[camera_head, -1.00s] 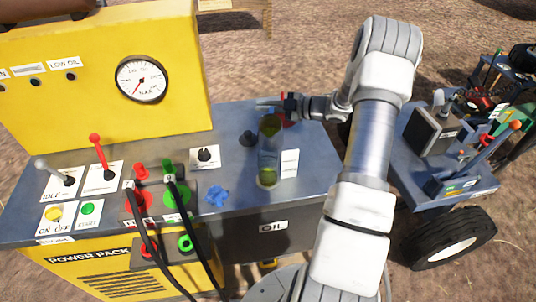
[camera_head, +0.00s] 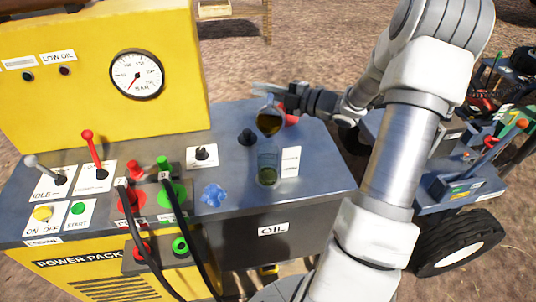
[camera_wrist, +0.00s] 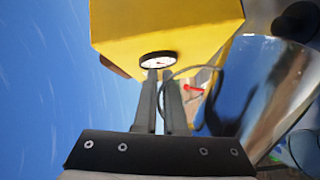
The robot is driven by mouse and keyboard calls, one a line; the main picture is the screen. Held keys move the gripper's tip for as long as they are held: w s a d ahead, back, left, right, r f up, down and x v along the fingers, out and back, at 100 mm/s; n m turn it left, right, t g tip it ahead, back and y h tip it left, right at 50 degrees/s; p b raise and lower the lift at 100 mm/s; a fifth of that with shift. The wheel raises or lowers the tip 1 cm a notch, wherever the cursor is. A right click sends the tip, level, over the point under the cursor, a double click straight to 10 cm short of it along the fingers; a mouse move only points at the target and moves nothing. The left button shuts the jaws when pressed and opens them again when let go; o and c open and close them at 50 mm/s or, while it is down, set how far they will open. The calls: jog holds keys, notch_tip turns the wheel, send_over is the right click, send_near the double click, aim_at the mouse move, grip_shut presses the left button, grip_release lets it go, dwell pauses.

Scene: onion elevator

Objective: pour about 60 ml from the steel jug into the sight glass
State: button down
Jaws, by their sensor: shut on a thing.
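The steel jug (camera_head: 268,122) is tilted above the sight glass (camera_head: 267,160), its mouth turned toward the head camera and dark amber oil showing inside. In the wrist view the shiny jug (camera_wrist: 268,88) fills the right side. My gripper (camera_head: 265,89) is at the jug's upper side; in the wrist view its two fingers (camera_wrist: 165,85) are close together on the jug's thin handle. The sight glass stands upright on the blue-grey deck, with dark greenish oil in its lower part. A white label (camera_head: 290,161) is beside it. I cannot make out a stream or the exact level.
The yellow panel with a gauge (camera_head: 137,73) rises behind. A wheeled vehicle (camera_head: 465,190) stands at right.

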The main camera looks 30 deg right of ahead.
jog(key=shift+s+a+r+n+t+b, duration=0.35)
jog(key=shift+s+r+n+b, duration=0.15)
jog(key=shift+r+n, duration=0.25)
jog(key=shift+s+a+r+n+y+b, duration=0.4)
jog(key=shift+s+r+n+b, duration=0.2)
jog(key=shift+n, duration=0.15)
dwell(0.5)
jog(key=shift+s+a+f+n+t+y+b, duration=0.25)
jog(key=shift+n+b, duration=0.25)
jog(key=shift+b, duration=0.7)
jog(key=shift+s+a+n+y+b, duration=0.1)
jog(key=shift+s+n+b, duration=0.35)
jog(key=shift+b, duration=0.75)
dwell(0.4)
jog(key=shift+s+a+r+n+b, duration=0.1)
jog(key=shift+n+b, duration=0.15)
jog(key=shift+b, duration=0.25)
